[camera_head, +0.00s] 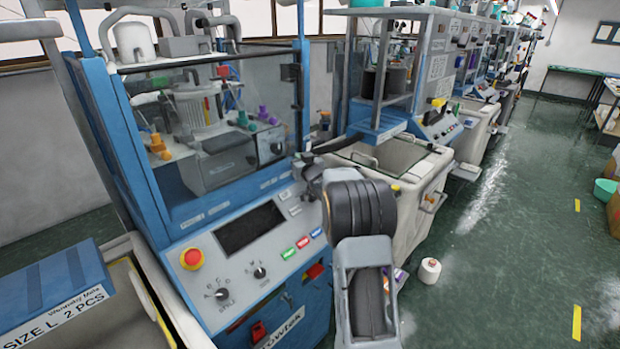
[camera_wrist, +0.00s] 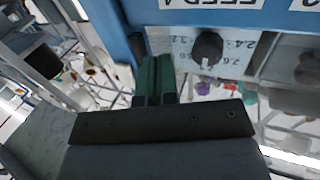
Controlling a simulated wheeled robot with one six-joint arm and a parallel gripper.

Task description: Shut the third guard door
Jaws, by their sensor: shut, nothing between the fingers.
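The nearest machine has a clear guard door (camera_head: 228,150) in a blue frame, with a small dark fitting (camera_head: 290,72) high on its right side. It looks to lie across the front opening, but I cannot tell if it is fully shut. I cannot tell which door counts as the third. My gripper's green fingers (camera_wrist: 153,75) are together and empty in the wrist view, close to a blue frame bar (camera_wrist: 200,14) and a dial panel with a black knob (camera_wrist: 207,48). I cannot tell whether they touch. My arm hides the nearest machine's right edge in the head view.
The nearest machine's control panel (camera_head: 198,293) has a red stop button (camera_head: 192,258). A row of similar machines (camera_head: 440,60) runs back to the right, with a pale bin (camera_head: 437,160) beside it. A yarn cone (camera_head: 429,271) stands on the floor. The green aisle (camera_head: 510,240) is mostly clear.

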